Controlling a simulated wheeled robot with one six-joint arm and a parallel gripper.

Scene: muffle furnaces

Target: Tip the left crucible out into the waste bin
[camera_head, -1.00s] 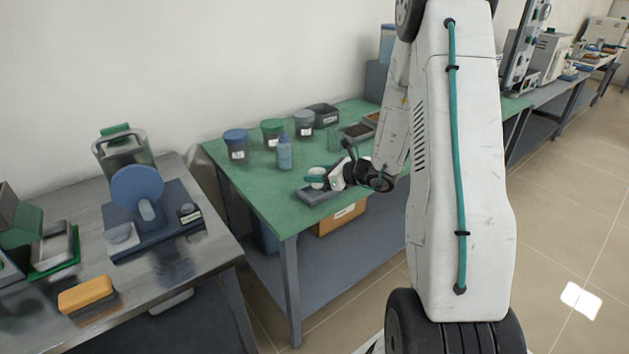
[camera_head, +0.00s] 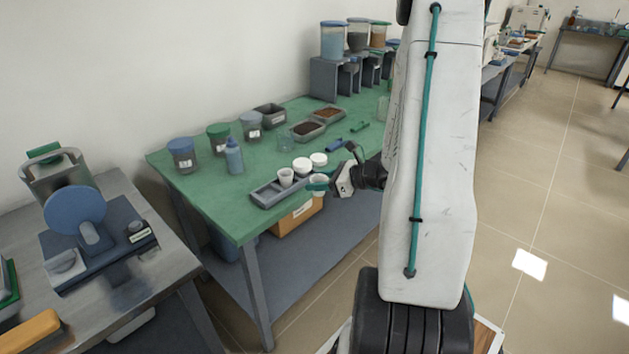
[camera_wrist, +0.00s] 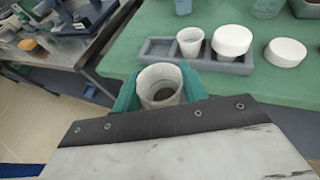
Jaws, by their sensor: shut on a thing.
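My gripper (camera_head: 318,184) is shut on a white crucible (camera_wrist: 159,85), its teal fingers on either side of the cup. The crucible is upright, its mouth open, with dark material inside. It is held beside the grey slotted tray (camera_head: 264,197), near the green table's front edge. In the wrist view a second white crucible (camera_wrist: 190,41) stands in the tray (camera_wrist: 153,50), with a white round lid or lidded cup (camera_wrist: 232,40) at its right. Another white lid (camera_wrist: 285,52) is right of the tray. I cannot identify the waste bin for certain.
An orange-brown labelled box (camera_head: 298,218) is under the green table (camera_head: 222,205). Lidded jars (camera_head: 183,155) and a blue bottle (camera_head: 234,158) stand behind the tray. Trays of brown material (camera_head: 303,133) lie further back. A steel bench (camera_head: 140,270) is at the left.

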